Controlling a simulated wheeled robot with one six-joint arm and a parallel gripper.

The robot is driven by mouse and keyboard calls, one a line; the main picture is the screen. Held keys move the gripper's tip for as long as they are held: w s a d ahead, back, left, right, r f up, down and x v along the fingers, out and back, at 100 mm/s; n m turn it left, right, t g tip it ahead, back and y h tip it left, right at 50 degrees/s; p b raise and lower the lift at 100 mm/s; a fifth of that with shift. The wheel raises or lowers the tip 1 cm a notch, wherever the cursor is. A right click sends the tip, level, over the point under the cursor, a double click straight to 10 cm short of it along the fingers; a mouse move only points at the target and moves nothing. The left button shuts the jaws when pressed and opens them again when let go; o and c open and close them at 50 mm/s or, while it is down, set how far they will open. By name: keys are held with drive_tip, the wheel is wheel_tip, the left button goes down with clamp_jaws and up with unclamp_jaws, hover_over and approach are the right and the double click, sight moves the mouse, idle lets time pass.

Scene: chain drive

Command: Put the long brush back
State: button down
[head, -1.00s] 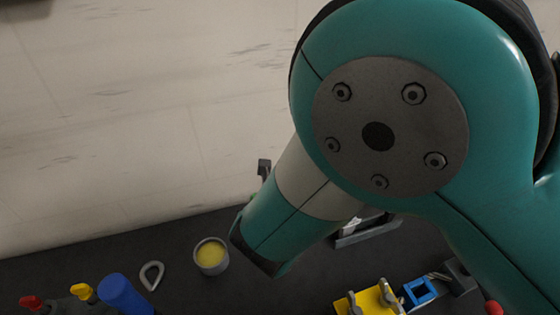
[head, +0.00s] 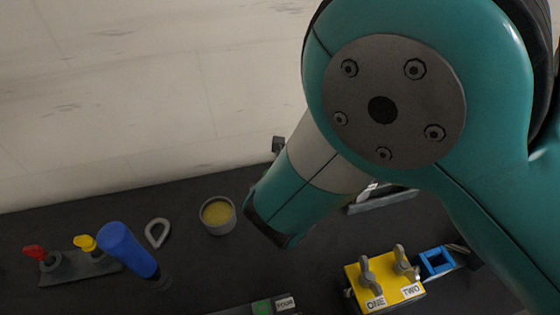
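I cannot make out a thing that is clearly the long brush in the head view. A thick blue cylinder (head: 128,250), perhaps a handle, stands tilted at the lower left with its lower end in a dark round part; whether it belongs to the brush I cannot tell. My teal arm fills the right and centre and hides part of the bench. My gripper does not show, so neither its fingers nor anything in it can be seen.
On the dark bench are a grey cup with yellow contents (head: 218,215), a grey ring (head: 157,233), red (head: 34,252) and yellow (head: 84,242) knobs, a yellow switch box (head: 385,282), a blue square frame (head: 436,262) and a label FOUR (head: 285,303). A pale wall stands behind.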

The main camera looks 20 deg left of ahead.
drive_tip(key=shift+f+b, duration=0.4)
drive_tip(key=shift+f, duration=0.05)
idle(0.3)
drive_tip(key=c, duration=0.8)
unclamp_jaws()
